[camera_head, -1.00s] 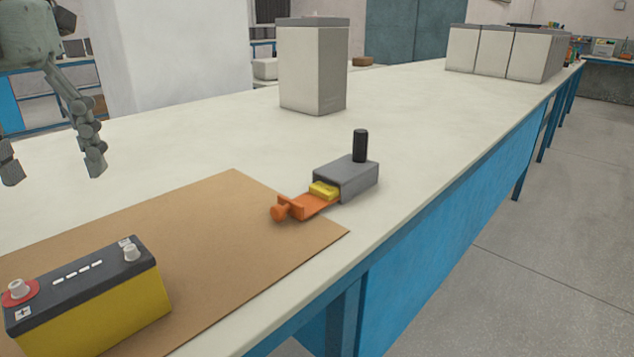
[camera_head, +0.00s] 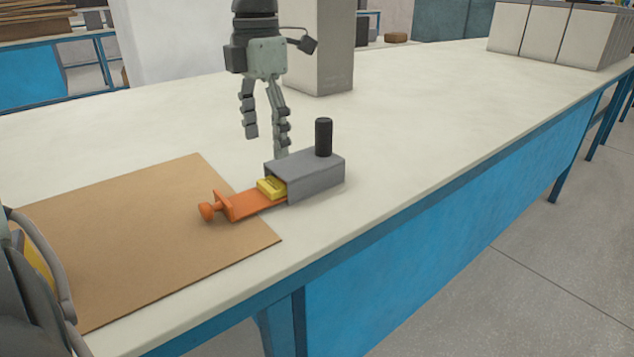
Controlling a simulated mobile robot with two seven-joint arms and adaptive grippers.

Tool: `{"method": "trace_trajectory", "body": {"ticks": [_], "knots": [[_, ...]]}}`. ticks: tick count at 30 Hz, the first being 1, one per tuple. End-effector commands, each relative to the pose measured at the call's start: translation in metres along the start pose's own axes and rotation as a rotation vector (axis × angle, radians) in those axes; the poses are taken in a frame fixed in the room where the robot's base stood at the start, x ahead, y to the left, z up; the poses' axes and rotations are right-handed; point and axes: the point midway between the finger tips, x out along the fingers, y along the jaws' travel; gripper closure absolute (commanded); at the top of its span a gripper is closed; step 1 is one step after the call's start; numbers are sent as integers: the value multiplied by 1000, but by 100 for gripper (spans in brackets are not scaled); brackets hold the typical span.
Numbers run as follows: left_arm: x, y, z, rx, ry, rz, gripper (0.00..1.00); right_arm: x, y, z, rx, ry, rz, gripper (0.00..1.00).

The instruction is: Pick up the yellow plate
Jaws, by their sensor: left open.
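The small yellow plate (camera_head: 271,187) lies on the orange slide (camera_head: 258,203) at the open mouth of the grey housing (camera_head: 318,176). The back of the plate is partly hidden by the housing. My left gripper (camera_head: 266,143) points down with its fingers apart and holds nothing. It appears just behind and above the housing and the plate; the exact gap is hard to tell. My right gripper is not visible.
A black post (camera_head: 323,137) stands up at the housing. A brown mat (camera_head: 150,225) lies at the left. A tall grey-white box (camera_head: 322,50) stands behind my gripper, and white boxes (camera_head: 560,35) stand far right. Grey parts at the lower left mostly cover the yellow battery (camera_head: 38,262).

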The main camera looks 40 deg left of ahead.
Motion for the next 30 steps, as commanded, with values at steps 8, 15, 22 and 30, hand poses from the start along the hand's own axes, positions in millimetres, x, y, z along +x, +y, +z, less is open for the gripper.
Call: {"method": "trace_trajectory", "body": {"ticks": [8, 15, 22, 30], "knots": [[30, -2, -1, 2, 4, -4, 28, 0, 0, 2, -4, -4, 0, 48], [65, -7, -1, 0, 4, -4, 28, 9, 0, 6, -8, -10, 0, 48], [77, -6, -1, -1, 0, -1, 28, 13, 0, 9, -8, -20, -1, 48], [76, -6, -1, -1, 0, -1, 44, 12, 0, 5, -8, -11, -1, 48]]}}
